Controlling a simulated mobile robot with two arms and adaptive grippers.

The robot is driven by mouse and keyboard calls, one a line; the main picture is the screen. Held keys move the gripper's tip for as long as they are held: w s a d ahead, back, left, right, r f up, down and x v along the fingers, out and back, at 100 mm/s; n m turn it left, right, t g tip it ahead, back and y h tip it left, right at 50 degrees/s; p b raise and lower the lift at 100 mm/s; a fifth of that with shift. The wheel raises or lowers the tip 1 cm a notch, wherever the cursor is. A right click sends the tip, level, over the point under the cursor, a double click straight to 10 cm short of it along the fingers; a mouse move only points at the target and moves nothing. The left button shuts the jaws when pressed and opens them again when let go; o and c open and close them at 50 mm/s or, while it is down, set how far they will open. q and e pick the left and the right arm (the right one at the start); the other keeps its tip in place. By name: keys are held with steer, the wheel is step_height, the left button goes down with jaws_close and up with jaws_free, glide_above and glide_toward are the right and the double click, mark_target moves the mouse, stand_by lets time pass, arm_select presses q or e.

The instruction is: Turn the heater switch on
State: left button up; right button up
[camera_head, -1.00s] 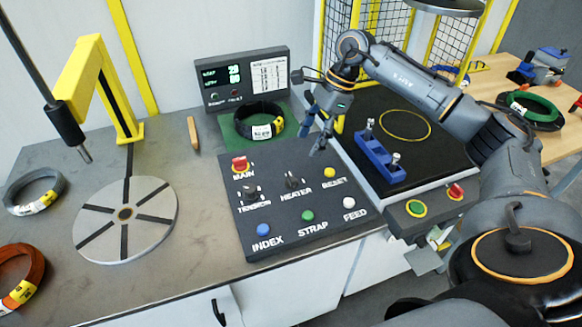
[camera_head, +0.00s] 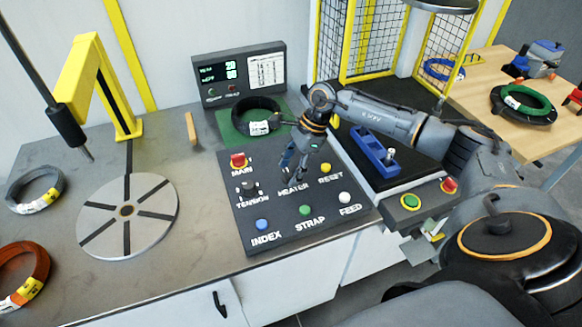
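The dark control panel (camera_head: 247,222) lies on the bench, with a label HEATER near its middle. My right gripper (camera_head: 291,172) points down at the panel just above that label. Its two fingers show a narrow gap between them. The heater switch, a black knob, is mostly hidden by the fingers, so I cannot tell its setting or whether the fingers touch it. My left gripper is not in view.
Close by are the red MAIN button (camera_head: 238,160), the black TENSION knob (camera_head: 249,188), the yellow RESET button (camera_head: 326,168) and the green STRAP button (camera_head: 305,209). A display box (camera_head: 240,75) and a black coil (camera_head: 258,108) stand behind. A blue fixture (camera_head: 373,152) is to the right.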

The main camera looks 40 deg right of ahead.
steer(key=c, duration=1)
steer(key=shift+m, duration=0.3)
steer(key=m+t+b, duration=0.1)
steer(key=m, duration=0.1)
steer(key=m+h+b, duration=0.1)
steer(key=m, duration=0.1)
steer(key=shift+s+f+t, duration=0.15)
steer(key=shift+t, duration=0.25)
steer(key=m+t+b, duration=0.1)
steer(key=m+b, duration=0.1)
steer(key=m, duration=0.1)
steer(key=shift+a+m+h+b, duration=0.1)
steer(key=shift+m+h+b, duration=0.3)
steer(key=m+h+b, duration=0.1)
steer(key=m+b, duration=0.1)
steer(key=m+h+b, duration=0.1)
steer(key=m+b, duration=0.1)
steer(key=m, duration=0.1)
steer(key=shift+a+t, duration=0.2)
steer(key=shift+t, duration=0.2)
steer(key=shift+m+h+b, duration=0.8)
steer(key=shift+m+b, duration=0.45)
steer(key=shift+m, duration=0.95)
